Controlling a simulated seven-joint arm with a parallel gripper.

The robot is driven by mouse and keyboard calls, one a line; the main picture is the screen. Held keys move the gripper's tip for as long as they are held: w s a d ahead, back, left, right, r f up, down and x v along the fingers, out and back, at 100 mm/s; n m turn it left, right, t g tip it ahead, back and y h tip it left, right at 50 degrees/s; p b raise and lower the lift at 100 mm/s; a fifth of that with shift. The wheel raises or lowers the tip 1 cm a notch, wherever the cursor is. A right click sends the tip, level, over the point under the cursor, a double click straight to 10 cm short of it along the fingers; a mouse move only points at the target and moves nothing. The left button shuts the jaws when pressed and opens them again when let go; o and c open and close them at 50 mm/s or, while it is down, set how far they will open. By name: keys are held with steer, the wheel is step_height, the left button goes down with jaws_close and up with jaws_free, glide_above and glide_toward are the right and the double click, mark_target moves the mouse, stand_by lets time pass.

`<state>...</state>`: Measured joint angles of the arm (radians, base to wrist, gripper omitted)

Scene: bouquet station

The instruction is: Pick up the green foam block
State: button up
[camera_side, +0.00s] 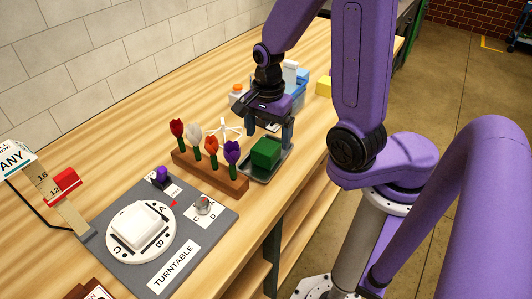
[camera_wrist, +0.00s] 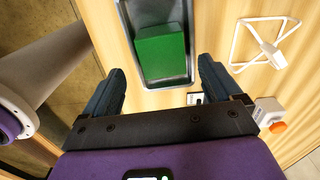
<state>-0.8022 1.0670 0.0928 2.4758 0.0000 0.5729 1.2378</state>
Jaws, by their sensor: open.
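The green foam block (camera_side: 266,152) sits in a shallow grey tray (camera_side: 258,175) near the front edge of the wooden bench. In the wrist view the block (camera_wrist: 161,50) lies in the tray (camera_wrist: 166,82), ahead of and between the lines of my fingers. My gripper (camera_side: 269,134) is just above the block in the side view, its fingers pointing down. In the wrist view my gripper (camera_wrist: 160,72) is open, with nothing between its fingers. The arm hides part of the area behind the block.
A wooden rack (camera_side: 212,174) of several coloured tulips stands close left of the tray. A turntable (camera_side: 140,229) on a grey mat is farther left. A white wire stand (camera_wrist: 265,42) is nearby. A blue bin (camera_side: 298,94) and a yellow block (camera_side: 324,86) are behind.

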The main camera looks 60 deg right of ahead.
mark_target(266, 146)
steer(key=f, duration=0.3)
steer(key=shift+w+a, duration=0.1)
steer(key=shift+a, duration=0.15)
steer(key=shift+f, duration=0.85)
steer(key=c, duration=1.1)
